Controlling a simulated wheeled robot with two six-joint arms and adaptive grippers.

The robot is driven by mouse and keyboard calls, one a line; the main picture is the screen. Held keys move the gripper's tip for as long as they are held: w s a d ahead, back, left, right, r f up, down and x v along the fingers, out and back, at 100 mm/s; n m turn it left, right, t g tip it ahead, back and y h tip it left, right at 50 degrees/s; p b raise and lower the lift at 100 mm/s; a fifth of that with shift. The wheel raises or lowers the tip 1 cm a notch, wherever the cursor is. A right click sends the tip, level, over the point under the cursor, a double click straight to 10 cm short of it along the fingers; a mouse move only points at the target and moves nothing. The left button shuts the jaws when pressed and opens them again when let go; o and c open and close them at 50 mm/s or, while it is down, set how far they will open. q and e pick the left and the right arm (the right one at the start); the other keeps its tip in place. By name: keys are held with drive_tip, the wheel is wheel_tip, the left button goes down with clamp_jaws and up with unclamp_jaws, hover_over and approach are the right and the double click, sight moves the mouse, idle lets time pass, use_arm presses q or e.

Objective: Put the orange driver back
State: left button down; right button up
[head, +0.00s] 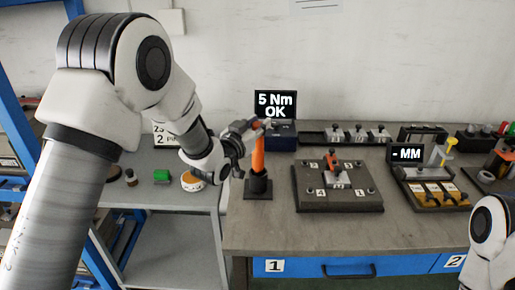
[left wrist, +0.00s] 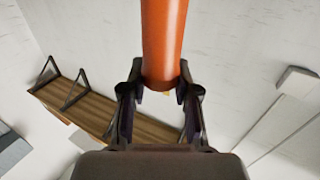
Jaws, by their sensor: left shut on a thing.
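The orange driver (head: 258,155) stands close to upright in the head view, with its lower end at the black stand (head: 258,187) near the left edge of the grey bench. I cannot tell whether it is fully seated in the stand. My left gripper (head: 250,130) is at the driver's upper part and shut on it. In the left wrist view, the orange shaft of the driver (left wrist: 164,40) runs up between the two fingers of my left gripper (left wrist: 160,82). Only a white part of my right arm shows at the lower right; its gripper is out of view.
A screen (head: 275,104) reading "5 Nm OK" stands behind the driver. A dark fixture plate (head: 310,198) with an orange-topped part lies to the right. A second screen (head: 407,153) reads "- MM".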

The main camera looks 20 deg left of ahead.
use_arm(q)
wheel_tip(320, 180, down, 4)
drive_tip(key=shift+d+r, duration=0.1)
drive_tip(key=shift+r, duration=0.05)
drive_tip(key=shift+f, duration=0.3)
drive_tip(key=c, duration=0.9)
unclamp_jaws()
drive_tip(key=shift+o, duration=0.2)
drive_tip(key=shift+s+r, duration=0.1)
drive_tip(key=shift+r, duration=0.1)
drive_tip(key=s+a+b, duration=0.1)
drive_tip(key=s+a, duration=0.1)
drive_tip(key=s, duration=0.9)
drive_tip(key=shift+s+a+b, duration=0.15)
drive_tip(key=shift+s+b, duration=0.2)
drive_tip(key=shift+b, duration=0.05)
